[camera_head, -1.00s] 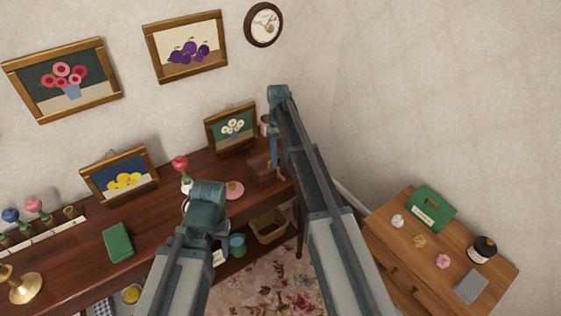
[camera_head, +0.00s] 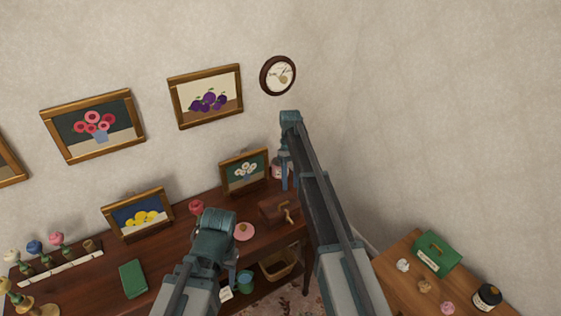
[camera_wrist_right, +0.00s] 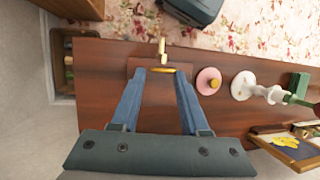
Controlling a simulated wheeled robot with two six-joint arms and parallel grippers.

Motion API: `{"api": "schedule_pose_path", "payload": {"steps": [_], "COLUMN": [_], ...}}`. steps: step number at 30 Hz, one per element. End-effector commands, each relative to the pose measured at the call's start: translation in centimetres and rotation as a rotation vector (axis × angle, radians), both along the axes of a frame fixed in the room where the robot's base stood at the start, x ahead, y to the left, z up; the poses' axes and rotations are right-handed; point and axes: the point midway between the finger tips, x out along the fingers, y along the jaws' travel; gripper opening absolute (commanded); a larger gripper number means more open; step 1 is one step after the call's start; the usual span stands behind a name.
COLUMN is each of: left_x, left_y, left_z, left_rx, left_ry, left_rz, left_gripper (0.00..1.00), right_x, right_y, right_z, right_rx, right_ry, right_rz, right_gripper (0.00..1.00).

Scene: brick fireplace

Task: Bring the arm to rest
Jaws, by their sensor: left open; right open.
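My right gripper (camera_head: 287,182) is above the right end of the long dark wooden table (camera_head: 82,283). In the right wrist view its two blue fingers are apart and empty (camera_wrist_right: 162,76). They point at a small brown wooden box with a brass handle (camera_wrist_right: 150,65); the box also shows in the head view (camera_head: 278,210). I cannot tell the gap between fingertips and box. My left gripper (camera_head: 231,277) is low in the head view, in front of the table edge, mostly hidden behind its own wrist; no object shows in it.
A pink dish (camera_head: 244,231), a green book (camera_head: 133,279), a lemon picture (camera_head: 139,214) and a daisy picture (camera_head: 245,171) are on the table. A wicker basket (camera_head: 280,266) is below. A side table (camera_head: 390,268) with a green box (camera_head: 438,253) stands at right.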

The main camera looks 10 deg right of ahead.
Motion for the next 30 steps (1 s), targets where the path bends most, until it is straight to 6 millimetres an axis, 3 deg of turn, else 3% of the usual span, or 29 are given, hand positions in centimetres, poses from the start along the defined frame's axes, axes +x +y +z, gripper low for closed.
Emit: {"api": "schedule_pose_path", "payload": {"steps": [4, 7, 15, 18, 21, 25, 30], "left_x": [0.0, 0.0, 0.0, 0.0, 0.0, 0.0, 0.0], "left_y": [0.0, 0.0, 0.0, 0.0, 0.0, 0.0, 0.0], "left_z": [0.0, 0.0, 0.0, 0.0, 0.0, 0.0, 0.0], "left_rx": [0.0, 0.0, 0.0, 0.0, 0.0, 0.0, 0.0], "left_ry": [0.0, 0.0, 0.0, 0.0, 0.0, 0.0, 0.0], "left_rz": [0.0, 0.0, 0.0, 0.0, 0.0, 0.0, 0.0], "left_gripper": [0.5, 0.5, 0.5, 0.5, 0.5, 0.5, 0.5], "right_x": [-0.7, -3.7, -19.7, -24.9, -28.6, -31.2, -31.7], "right_y": [0.5, 2.5, 10.8, 12.4, 13.2, 13.7, 14.0], "right_z": [0.0, -0.2, -1.1, -1.3, -1.4, -1.4, -1.4], "right_rx": [-0.004, -0.027, -0.134, -0.158, -0.171, -0.178, -0.181], "right_ry": [-0.004, -0.025, -0.183, -0.246, -0.298, -0.339, -0.354], "right_rz": [0.001, 0.003, 0.0, -0.007, -0.012, -0.018, -0.022], "right_gripper": [0.45, 0.45, 0.45, 0.45, 0.45, 0.45, 0.45]}}
